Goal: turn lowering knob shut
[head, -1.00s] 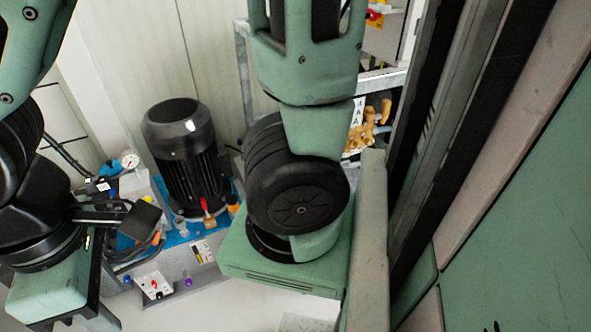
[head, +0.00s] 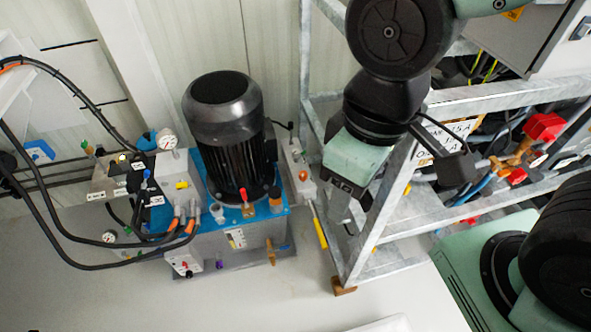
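The hydraulic power unit stands left of centre in the head view, with a black motor (head: 232,135) on its blue top plate (head: 206,168). A red-handled valve (head: 247,203) sits before the motor. A purple knob (head: 220,264) and a small panel with a red knob (head: 184,263) are low on the front. I cannot tell which control is the lowering knob. My gripper (head: 343,208) hangs right of the unit, in front of the metal frame, apart from the controls. Its fingers are small and dark, and their opening is unclear.
Black hoses (head: 75,262) loop at the unit's left. A pressure gauge (head: 167,140) stands at its back. A galvanized frame (head: 385,215) with pipes and red valve handles (head: 544,127) is on the right. The pale floor (head: 270,305) in front is clear.

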